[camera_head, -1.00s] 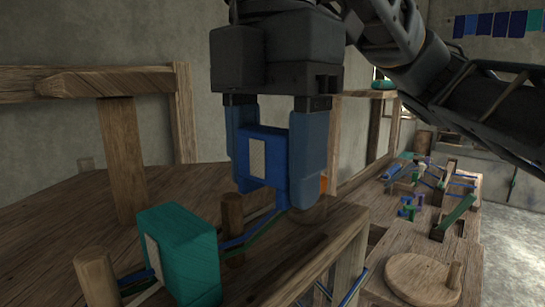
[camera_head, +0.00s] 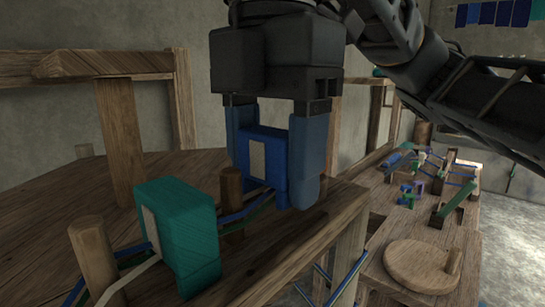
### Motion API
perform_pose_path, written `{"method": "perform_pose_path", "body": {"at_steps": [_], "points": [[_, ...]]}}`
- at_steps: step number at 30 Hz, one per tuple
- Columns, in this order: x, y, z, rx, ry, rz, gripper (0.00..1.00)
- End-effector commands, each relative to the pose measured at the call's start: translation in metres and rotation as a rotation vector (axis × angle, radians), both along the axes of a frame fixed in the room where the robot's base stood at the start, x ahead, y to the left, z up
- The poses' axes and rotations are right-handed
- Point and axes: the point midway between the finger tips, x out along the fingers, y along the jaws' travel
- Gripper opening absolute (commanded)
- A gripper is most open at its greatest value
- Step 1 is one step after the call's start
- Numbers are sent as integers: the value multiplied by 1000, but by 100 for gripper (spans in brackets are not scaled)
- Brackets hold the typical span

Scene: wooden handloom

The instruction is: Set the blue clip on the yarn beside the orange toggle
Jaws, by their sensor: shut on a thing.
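My gripper (camera_head: 279,190) is shut on the blue clip (camera_head: 270,153), a blue block with a pale strip on its face. The clip hangs low over the bench, at the blue and green yarn (camera_head: 258,203) just right of a short wooden peg (camera_head: 232,190). The yarn runs behind or into the clip's lower end; I cannot tell whether it sits in the clip. The orange toggle does not show now; my right finger covers the place where it was. A teal block (camera_head: 178,235) with a pale strip stands on the yarn at the left.
Another wooden peg (camera_head: 95,262) stands left of the teal block. A wooden post (camera_head: 122,140) and frame rise behind. A lower table (camera_head: 385,235) at the right holds a round wooden disc (camera_head: 420,265) and several small coloured parts. The bench top behind the pegs is clear.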

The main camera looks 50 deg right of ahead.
Motion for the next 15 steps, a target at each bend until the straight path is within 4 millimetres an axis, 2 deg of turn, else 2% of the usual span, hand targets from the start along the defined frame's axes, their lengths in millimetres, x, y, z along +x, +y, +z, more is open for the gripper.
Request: {"method": "perform_pose_path", "body": {"at_steps": [15], "points": [[0,0,-13,0,1,0,30]]}}
